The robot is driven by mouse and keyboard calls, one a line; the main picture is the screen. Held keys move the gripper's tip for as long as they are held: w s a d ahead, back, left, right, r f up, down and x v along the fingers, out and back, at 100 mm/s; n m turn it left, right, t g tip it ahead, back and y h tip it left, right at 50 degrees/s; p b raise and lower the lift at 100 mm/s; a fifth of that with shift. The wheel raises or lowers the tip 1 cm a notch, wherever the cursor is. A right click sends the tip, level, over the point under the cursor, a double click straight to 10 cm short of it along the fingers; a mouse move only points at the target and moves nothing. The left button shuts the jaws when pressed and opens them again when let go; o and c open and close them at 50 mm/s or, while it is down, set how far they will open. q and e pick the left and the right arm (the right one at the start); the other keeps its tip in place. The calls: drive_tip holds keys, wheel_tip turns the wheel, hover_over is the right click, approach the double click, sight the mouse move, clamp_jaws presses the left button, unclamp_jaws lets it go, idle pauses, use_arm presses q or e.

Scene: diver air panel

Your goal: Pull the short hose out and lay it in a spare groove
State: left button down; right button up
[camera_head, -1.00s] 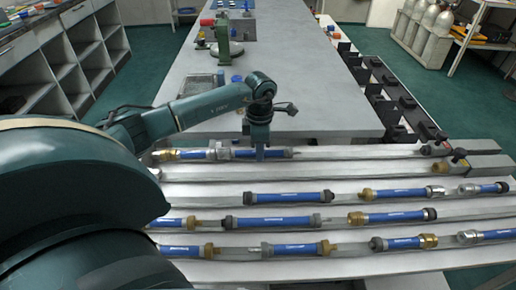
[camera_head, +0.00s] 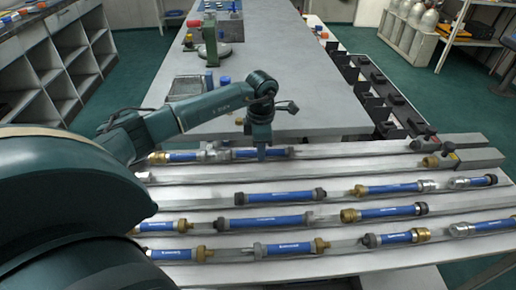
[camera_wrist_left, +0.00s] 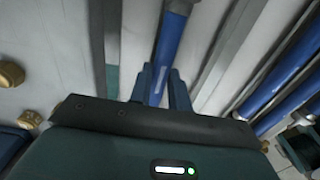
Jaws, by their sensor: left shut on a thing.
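My left gripper (camera_head: 262,152) points down at the topmost row of the hose board (camera_head: 345,168), shut on a short blue hose (camera_head: 243,154) with grey end fittings. In the left wrist view the fingers (camera_wrist_left: 161,88) stand on either side of this blue hose (camera_wrist_left: 170,40). Its left end lies close to the metal fittings of another blue hose (camera_head: 180,157) in the same row. I cannot tell whether the two are joined. My right gripper is not in view.
Several blue hoses with brass or grey ends, such as one in the second row (camera_head: 280,198), lie in the lower rows. The top row is bare between the held hose and a brass fitting (camera_head: 430,161) at right. A grey bench (camera_head: 290,85) stands behind.

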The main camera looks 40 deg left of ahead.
use_arm(q)
drive_tip(key=shift+r, duration=0.2)
drive_tip(key=shift+r+p, duration=2.15)
drive_tip(key=shift+r, duration=0.75)
